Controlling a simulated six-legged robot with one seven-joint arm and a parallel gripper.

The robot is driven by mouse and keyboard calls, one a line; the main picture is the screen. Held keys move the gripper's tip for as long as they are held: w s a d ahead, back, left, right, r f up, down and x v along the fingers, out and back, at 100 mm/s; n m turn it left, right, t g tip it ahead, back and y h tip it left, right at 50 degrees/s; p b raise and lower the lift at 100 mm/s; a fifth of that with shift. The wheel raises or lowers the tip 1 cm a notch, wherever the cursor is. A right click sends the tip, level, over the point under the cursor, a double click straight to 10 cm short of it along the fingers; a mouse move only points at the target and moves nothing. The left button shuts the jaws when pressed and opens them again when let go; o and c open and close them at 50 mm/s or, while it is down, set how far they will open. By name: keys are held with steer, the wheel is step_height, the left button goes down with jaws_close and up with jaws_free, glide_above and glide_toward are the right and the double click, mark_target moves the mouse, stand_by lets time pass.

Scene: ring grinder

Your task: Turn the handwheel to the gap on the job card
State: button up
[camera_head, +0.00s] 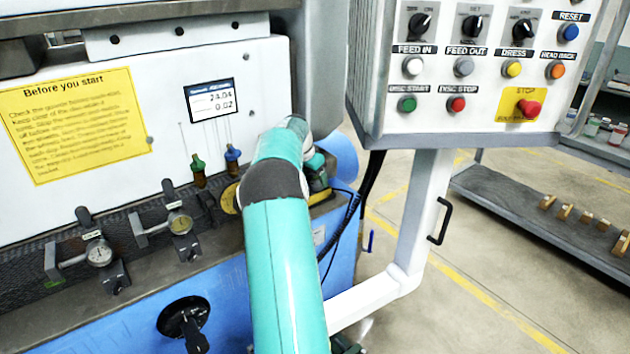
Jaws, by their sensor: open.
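My teal arm (285,250) reaches up from the bottom middle to the right end of the machine front. Its wrist bends down behind the forearm, and my gripper's fingers are hidden there. I cannot make out a handwheel for sure: a yellow rounded edge (229,199) shows left of my arm, and a blue round part (341,156) shows right of it. I see no sheet clearly marked as the job card.
A yellow notice (75,125) reads "Before you start". Two dial gauges (99,252) (179,222) and a black rotary handle (184,318) are on the machine front. The button console (465,70) hangs close right of my arm on a white post (420,215). A shelf (540,220) stands far right.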

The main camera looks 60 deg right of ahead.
steer(key=shift+x, duration=1.05)
steer(key=c, duration=1)
steer(key=shift+n, duration=0.5)
steer(key=n+t, duration=0.1)
steer(key=n, duration=0.1)
steer(key=n+t, duration=0.1)
steer(key=n, duration=0.2)
steer(key=shift+s+n+t, duration=0.2)
steer(key=shift+n+t, duration=0.1)
steer(key=n+t, duration=0.1)
steer(key=n, duration=0.2)
steer(key=n+t+y, duration=0.1)
steer(key=n, duration=0.1)
steer(key=shift+d+n+y, duration=0.1)
steer(key=shift+n+y, duration=0.2)
steer(key=shift+n, duration=0.1)
steer(key=shift+s, duration=0.1)
